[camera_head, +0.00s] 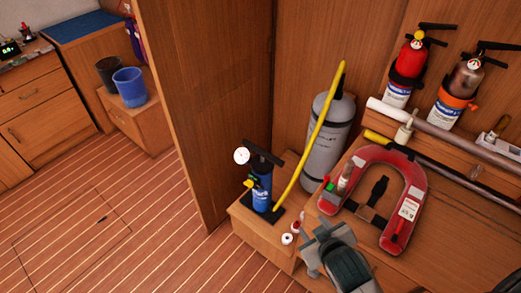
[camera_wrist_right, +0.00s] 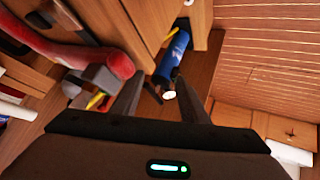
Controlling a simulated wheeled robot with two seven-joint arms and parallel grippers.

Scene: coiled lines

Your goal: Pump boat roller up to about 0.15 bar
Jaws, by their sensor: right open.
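A blue hand pump (camera_head: 262,190) with a black T-handle and a round white gauge (camera_head: 241,155) stands upright on a low wooden ledge. It also shows beyond my fingers in the right wrist view (camera_wrist_right: 174,55). A yellow hose (camera_head: 313,140) rises from near its base and passes in front of a grey cylinder (camera_head: 326,150). I cannot tell whether the cylinder is the boat roller or whether the hose is joined to it. My right gripper (camera_head: 315,240) is open and empty, to the lower right of the pump and apart from it. My left gripper is not in view.
A red horseshoe buoy (camera_head: 412,190) lies on the bench right of the cylinder. Small bottles (camera_head: 287,239) stand before the pump. Two extinguishers (camera_head: 408,65) hang on the back wall. A wooden partition (camera_head: 205,100) rises at left. The floor (camera_head: 130,210) is clear.

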